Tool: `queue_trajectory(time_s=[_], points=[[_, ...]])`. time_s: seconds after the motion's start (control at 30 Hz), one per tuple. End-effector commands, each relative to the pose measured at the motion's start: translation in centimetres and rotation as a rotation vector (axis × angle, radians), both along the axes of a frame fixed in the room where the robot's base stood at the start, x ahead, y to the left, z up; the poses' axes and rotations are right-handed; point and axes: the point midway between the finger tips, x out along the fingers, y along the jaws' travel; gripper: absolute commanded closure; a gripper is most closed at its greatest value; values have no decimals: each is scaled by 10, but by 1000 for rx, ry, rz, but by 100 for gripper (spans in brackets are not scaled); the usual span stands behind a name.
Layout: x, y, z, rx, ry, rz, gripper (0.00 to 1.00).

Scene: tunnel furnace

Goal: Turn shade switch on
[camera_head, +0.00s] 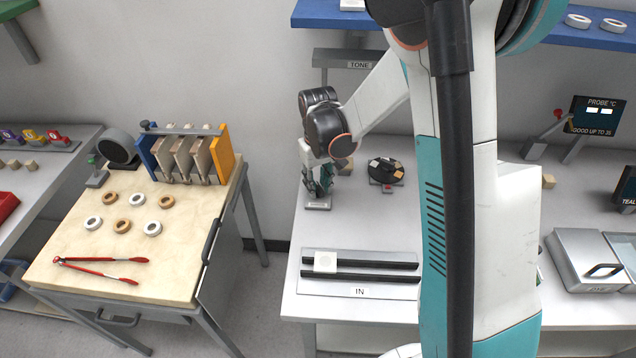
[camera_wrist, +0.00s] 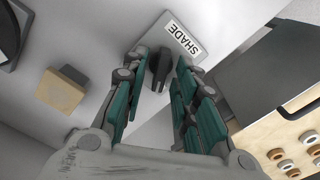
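The shade switch is a dark lever knob (camera_wrist: 159,68) on a grey plate with a white SHADE label (camera_wrist: 184,39) in the wrist view. In the head view, its plate (camera_head: 317,204) lies on the left part of the white table, below my gripper. My gripper (camera_head: 319,184) points down over it; in the wrist view its teal-padded fingers (camera_wrist: 155,75) are apart, one on each side of the knob. Nothing is held. I cannot tell whether either finger touches the knob. The knob is mostly hidden by the fingers in the head view.
A round swatch dial (camera_head: 385,169) stands right of my gripper. The IN rail rack (camera_head: 360,277) with a pale tile (camera_head: 325,262) lies nearer the front. A separate wooden-topped table (camera_head: 175,255) with rings and red tongs is left, across a floor gap.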

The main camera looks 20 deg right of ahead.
Motion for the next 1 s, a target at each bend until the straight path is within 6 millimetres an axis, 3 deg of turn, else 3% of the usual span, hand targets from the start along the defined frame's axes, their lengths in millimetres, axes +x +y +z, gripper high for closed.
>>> queue_trajectory(time_s=[0.03, 0.1, 0.57, 1.0], points=[[0, 0, 0, 0, 0, 0, 90], [0, 0, 0, 0, 0, 0, 100], [0, 0, 0, 0, 0, -51, 100], [0, -2, 0, 0, 0, -384, 100]])
